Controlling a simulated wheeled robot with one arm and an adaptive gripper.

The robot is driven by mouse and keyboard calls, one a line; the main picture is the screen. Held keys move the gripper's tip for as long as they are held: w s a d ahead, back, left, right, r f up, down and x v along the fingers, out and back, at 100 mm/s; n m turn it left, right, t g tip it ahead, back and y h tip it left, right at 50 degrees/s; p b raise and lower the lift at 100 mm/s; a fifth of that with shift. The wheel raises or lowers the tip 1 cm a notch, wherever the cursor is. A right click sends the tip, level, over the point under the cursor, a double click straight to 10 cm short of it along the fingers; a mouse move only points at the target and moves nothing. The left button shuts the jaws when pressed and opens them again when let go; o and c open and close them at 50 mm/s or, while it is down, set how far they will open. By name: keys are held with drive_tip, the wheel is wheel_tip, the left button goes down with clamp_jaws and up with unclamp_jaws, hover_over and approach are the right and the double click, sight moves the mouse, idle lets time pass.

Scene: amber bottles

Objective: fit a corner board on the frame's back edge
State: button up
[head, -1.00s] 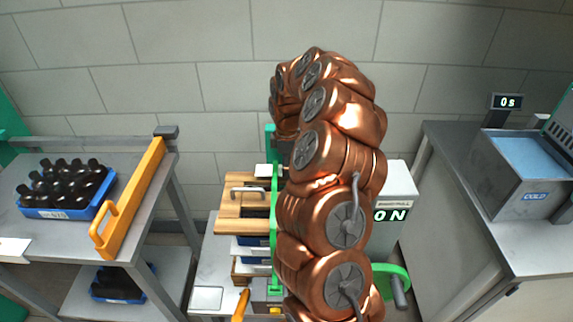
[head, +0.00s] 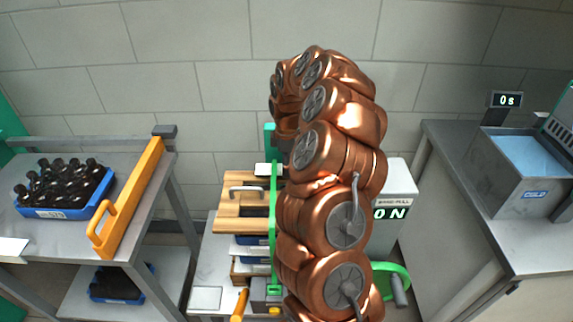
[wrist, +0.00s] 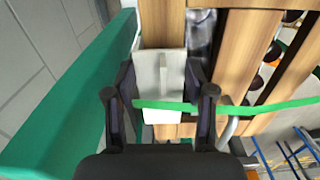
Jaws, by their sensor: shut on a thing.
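My gripper (wrist: 160,85) shows in the wrist view with its two dark fingers on either side of a pale corner board (wrist: 158,68), shut on it. The board lies over the edge of the wooden frame (wrist: 238,45); I cannot tell whether it touches. A green strap (wrist: 265,106) crosses in front of the board's lower part. In the head view a white piece, likely the same corner board (head: 268,169), shows at the back of the slatted wooden frame (head: 235,212). My copper arm hides the gripper there and the frame's right part.
A green upright (head: 271,215) stands beside the stack; a broad green bar (wrist: 75,105) is close left of my gripper. A machine reading "ON" (head: 398,190) stands right of the arm. A cart with bottles (head: 70,188) is left, a bench with a cold bath (head: 530,165) right.

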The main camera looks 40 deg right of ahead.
drive_tip(key=shift+f+b, duration=0.45)
drive_tip(key=shift+f, duration=0.45)
drive_tip(key=o, duration=1.1)
drive_tip(key=shift+r, duration=0.1)
drive_tip(key=shift+r+p, duration=0.5)
drive_tip(key=shift+r, duration=2.9)
